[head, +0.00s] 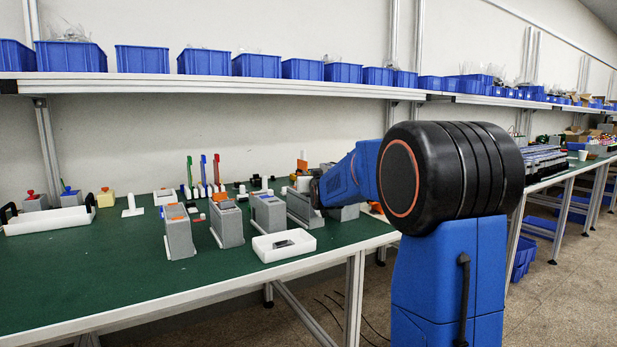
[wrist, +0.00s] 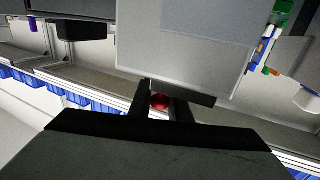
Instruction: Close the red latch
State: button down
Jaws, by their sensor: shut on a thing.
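My gripper (wrist: 161,107) shows in the wrist view as two dark fingers with a small red part, the red latch (wrist: 160,100), between them. The fingers are shut on it. Only a little of the red shows, so I cannot tell the latch's position. A large light grey box (wrist: 185,45) with a dark edge fills the space just past the fingertips. In the head view my gripper is at the right end of the row of grey devices, and my blue arm hides the red latch.
Several grey devices (head: 268,213) stand on the green table (head: 110,270) left of my arm. A white tray (head: 270,252) lies near the front edge. Coloured upright pieces stand behind. A shelf (head: 200,84) with blue bins runs above. The table's front left is clear.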

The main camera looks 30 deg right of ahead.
jog(key=shift+s+d+m+g+h, duration=0.1)
jog(key=shift+s+m+g+h, duration=0.3)
jog(key=shift+m+g+h, duration=1.1)
jog(key=shift+s+d+m+g+h, duration=0.15)
jog(key=shift+s+m+g+h, duration=0.2)
jog(key=shift+m+g+h, duration=1.05)
jog(key=shift+s+d+m+g+h, duration=0.1)
jog(key=shift+s+m+g+h, duration=0.3)
jog(key=shift+m+g+h, duration=1.1)
jog(key=shift+s+r+t+h, duration=0.1)
jog(key=shift+t+h, duration=0.3)
jog(key=shift+h, duration=0.3)
jog(key=c, duration=1.7)
grip_release()
jog(key=shift+o, duration=0.2)
jog(key=v, duration=1.7)
jog(key=shift+s+a+n, duration=0.1)
jog(key=shift+s+n, duration=0.05)
jog(key=shift+n, duration=0.15)
